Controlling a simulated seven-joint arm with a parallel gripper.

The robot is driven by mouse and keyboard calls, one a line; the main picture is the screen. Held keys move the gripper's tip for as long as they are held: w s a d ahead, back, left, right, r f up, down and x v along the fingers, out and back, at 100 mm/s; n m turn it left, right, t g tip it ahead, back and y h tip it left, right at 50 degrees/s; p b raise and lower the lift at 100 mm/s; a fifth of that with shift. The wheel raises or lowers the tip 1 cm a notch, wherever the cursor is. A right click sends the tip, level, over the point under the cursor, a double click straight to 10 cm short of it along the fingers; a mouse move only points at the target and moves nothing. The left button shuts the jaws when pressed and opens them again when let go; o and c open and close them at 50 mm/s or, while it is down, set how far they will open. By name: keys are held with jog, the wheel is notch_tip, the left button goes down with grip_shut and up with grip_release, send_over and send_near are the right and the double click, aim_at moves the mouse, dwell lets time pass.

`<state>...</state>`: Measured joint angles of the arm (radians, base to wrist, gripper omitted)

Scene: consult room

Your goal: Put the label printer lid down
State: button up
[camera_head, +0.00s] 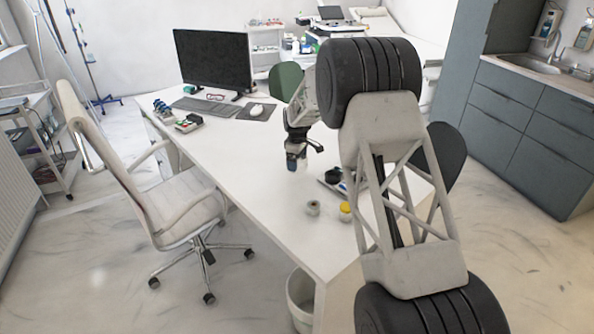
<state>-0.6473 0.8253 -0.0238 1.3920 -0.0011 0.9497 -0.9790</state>
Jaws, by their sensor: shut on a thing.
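My gripper (296,160) hangs low over the middle of the white desk (245,150), pointing down. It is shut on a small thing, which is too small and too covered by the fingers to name. I cannot make out a label printer or its lid for certain. A dark, low item (333,175) lies on the desk just right of and nearer than my gripper, partly hidden by my arm. Whether it belongs to the printer I cannot tell.
A grey roll-like item (313,208) and a yellow-topped pot (345,211) stand near the desk's front end. A monitor (213,60), keyboard (204,106) and mouse (257,110) are at the back. An office chair (180,204) is left. The desk's middle left is clear.

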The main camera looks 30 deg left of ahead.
aim_at(297, 177)
jog(key=shift+f, duration=0.3)
jog(key=shift+f, duration=1.9)
jog(key=shift+f, duration=0.15)
jog(key=o, duration=0.6)
notch_tip(297, 177, up, 12)
jog(key=shift+r, duration=0.1)
